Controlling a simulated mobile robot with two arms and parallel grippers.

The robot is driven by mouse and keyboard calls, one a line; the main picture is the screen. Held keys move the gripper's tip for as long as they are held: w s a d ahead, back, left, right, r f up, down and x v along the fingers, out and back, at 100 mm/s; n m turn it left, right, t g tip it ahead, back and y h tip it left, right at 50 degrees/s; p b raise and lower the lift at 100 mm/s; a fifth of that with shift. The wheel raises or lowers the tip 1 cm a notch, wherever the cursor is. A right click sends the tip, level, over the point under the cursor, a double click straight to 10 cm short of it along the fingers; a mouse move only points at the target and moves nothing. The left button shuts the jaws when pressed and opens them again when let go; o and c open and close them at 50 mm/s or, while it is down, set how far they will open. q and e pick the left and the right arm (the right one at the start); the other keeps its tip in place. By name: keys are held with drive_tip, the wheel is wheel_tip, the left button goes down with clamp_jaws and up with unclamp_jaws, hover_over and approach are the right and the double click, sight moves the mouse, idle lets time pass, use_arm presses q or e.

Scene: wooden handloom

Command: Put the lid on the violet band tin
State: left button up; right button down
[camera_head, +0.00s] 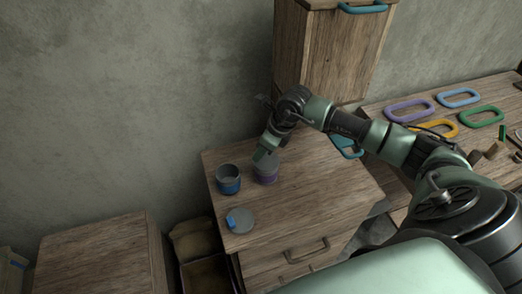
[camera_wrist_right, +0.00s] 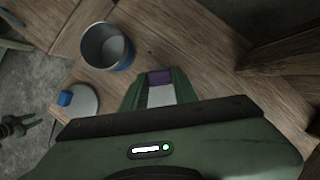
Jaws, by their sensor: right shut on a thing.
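The violet band tin (camera_head: 266,177) stands on the wooden cabinet top, right of the blue band tin. My right gripper (camera_head: 264,156) points down directly over it. In the right wrist view my right gripper (camera_wrist_right: 160,88) is shut on a small violet block, which looks like the violet lid's knob (camera_wrist_right: 160,77). The fingers and hand hide most of the lid and the tin's mouth, so I cannot tell whether the lid touches the rim. My left gripper (camera_wrist_right: 28,124) shows small at the left edge of the right wrist view, its fingers apart and empty.
The open blue band tin (camera_head: 228,181) stands close on the left; it also shows in the wrist view (camera_wrist_right: 118,66). A grey lid with a blue knob (camera_head: 241,220) lies in front. The cabinet top's (camera_head: 325,205) right part is clear. A tall wooden cabinet (camera_head: 320,55) stands behind.

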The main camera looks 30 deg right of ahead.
drive_tip(key=shift+f+b, duration=0.25)
drive_tip(key=shift+b, duration=0.2)
idle(0.4)
drive_tip(key=c, duration=0.6)
unclamp_jaws()
drive_tip(key=shift+r+p, duration=2.05)
drive_tip(key=shift+r, duration=1.5)
